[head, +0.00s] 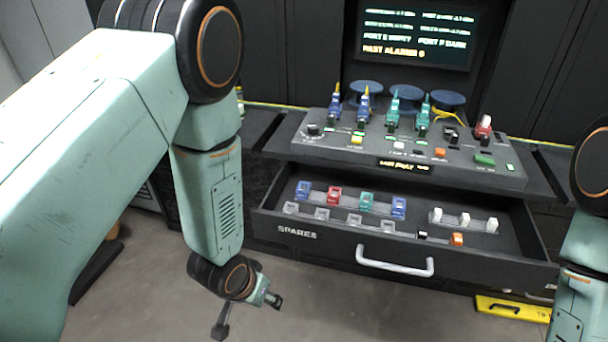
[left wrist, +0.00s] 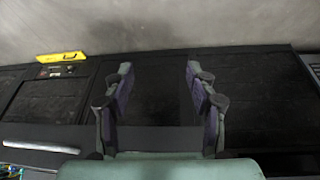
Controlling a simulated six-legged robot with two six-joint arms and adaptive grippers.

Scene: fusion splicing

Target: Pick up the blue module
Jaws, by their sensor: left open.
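Two blue modules sit in the open drawer (head: 340,238): one at the left end of the back row (head: 304,190), and another blue module (head: 399,208) at that row's right end. A red module (head: 334,195) and a green module (head: 366,201) stand between them. My left gripper (head: 248,316) hangs low in front of the drawer's left side, apart from it and empty. In the left wrist view its two fingers (left wrist: 159,74) are spread wide with nothing between them; no module shows there. My right arm is at the right edge, its gripper out of frame.
Clear modules (head: 321,214) and white ones (head: 465,219) share the drawer. Above it is a console (head: 310,145) with blue and green plugs (head: 393,111). The drawer's handle (head: 394,263) juts forward.

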